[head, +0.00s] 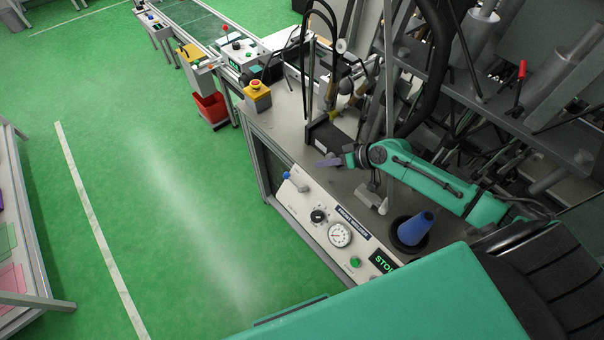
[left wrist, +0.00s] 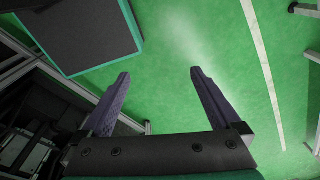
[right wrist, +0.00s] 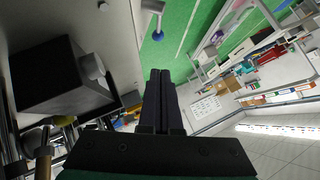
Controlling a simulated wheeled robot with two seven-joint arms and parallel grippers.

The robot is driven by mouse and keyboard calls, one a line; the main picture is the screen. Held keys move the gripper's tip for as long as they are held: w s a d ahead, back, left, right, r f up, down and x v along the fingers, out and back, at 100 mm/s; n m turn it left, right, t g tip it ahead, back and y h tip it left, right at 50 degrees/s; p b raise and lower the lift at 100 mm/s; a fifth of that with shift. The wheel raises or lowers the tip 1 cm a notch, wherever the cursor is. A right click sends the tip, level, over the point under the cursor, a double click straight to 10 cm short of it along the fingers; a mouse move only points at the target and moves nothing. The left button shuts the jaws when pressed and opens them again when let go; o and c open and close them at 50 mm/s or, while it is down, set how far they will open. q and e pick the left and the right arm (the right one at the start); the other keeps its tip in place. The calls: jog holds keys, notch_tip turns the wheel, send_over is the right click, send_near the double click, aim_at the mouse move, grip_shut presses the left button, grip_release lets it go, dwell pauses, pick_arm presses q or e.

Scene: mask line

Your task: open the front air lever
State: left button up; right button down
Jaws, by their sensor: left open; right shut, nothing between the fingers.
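The front air lever (head: 298,186) sits at the far left end of the sloped white control panel, a pale handle with a blue tip pointing up and left. It also shows in the right wrist view (right wrist: 153,8), its blue ball above and beyond my fingertips. My right gripper (head: 322,163) is shut and empty, above the table behind the lever and to its right, apart from it. Its closed fingers (right wrist: 160,72) show in the right wrist view. My left gripper (left wrist: 160,73) is open and empty with green floor behind it; I cannot make it out in the head view.
The panel (head: 325,209) also carries a black knob (head: 318,216), a pressure gauge (head: 340,235) and a green button (head: 355,262). A blue cone (head: 414,229) stands on the table. A dark box (head: 325,135) stands behind my right gripper. Open floor (head: 180,230) lies left.

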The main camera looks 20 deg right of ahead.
jog(key=b, duration=0.7)
send_near(289, 175)
jog(key=w, duration=0.1)
jog(key=w+a+f, duration=0.1)
jog(key=w, duration=0.1)
jog(key=shift+w+a+f, duration=0.1)
jog(key=shift+a+f, duration=0.1)
jog(key=shift+a, duration=0.05)
jog(key=shift+s+a+f+b, duration=0.1)
jog(key=shift+a+f+b, duration=0.2)
jog(key=shift+f, duration=0.2)
jog(key=shift+s+a+f+b, duration=0.1)
jog(key=shift+a+f+b, duration=0.05)
jog(key=shift+a+f, duration=0.3)
jog(key=shift+s+a+f, duration=0.1)
jog(key=shift+s+f, duration=0.1)
jog(key=shift+f, duration=0.3)
pick_arm(q)
notch_tip(289, 175, down, 8)
jog(key=d, duration=0.2)
jog(key=shift+s, duration=0.35)
jog(key=shift+d+f, duration=0.1)
jog(key=shift+s+f, duration=0.1)
jog(key=shift+f, duration=0.05)
